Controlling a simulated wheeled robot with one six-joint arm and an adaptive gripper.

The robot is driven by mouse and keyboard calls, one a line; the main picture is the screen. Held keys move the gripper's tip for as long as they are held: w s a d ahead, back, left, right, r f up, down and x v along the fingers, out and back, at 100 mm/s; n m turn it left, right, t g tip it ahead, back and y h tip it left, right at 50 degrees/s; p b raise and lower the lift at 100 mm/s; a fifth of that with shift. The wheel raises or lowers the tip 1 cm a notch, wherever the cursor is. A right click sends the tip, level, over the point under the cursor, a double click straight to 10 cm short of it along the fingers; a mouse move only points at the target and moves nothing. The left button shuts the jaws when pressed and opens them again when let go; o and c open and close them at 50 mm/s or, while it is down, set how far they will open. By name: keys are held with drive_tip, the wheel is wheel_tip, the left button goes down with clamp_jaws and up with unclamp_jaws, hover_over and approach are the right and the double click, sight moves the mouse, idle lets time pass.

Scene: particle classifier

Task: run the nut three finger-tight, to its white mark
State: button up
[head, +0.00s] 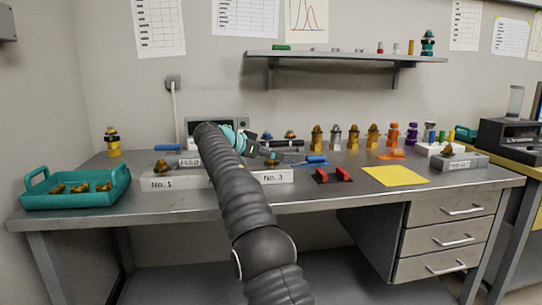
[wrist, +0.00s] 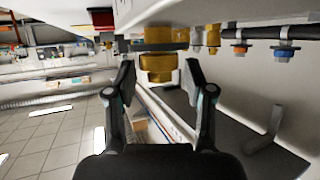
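The block labelled No. 3 (head: 285,177) stands on the bench, partly hidden behind my arm. A small brass-coloured fitting (head: 272,161) shows above it, too small to read in detail. My gripper (head: 262,151) is just above that block. In the wrist view, a brass nut-like piece (wrist: 158,68) lies between the two fingertips of my gripper (wrist: 158,78), with a visible gap on each side. The fingers are apart and do not appear to touch it. I cannot make out a white mark.
A block labelled No. 1 (head: 161,184) stands left of my arm. A teal tray (head: 75,200) with brass parts is at the far left. A red-and-black holder (head: 333,177) and a yellow mat (head: 396,176) lie to the right. Several fittings line the back.

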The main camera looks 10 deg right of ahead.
drive_tip(key=shift+f, duration=0.1)
drive_tip(key=shift+v, duration=3.7)
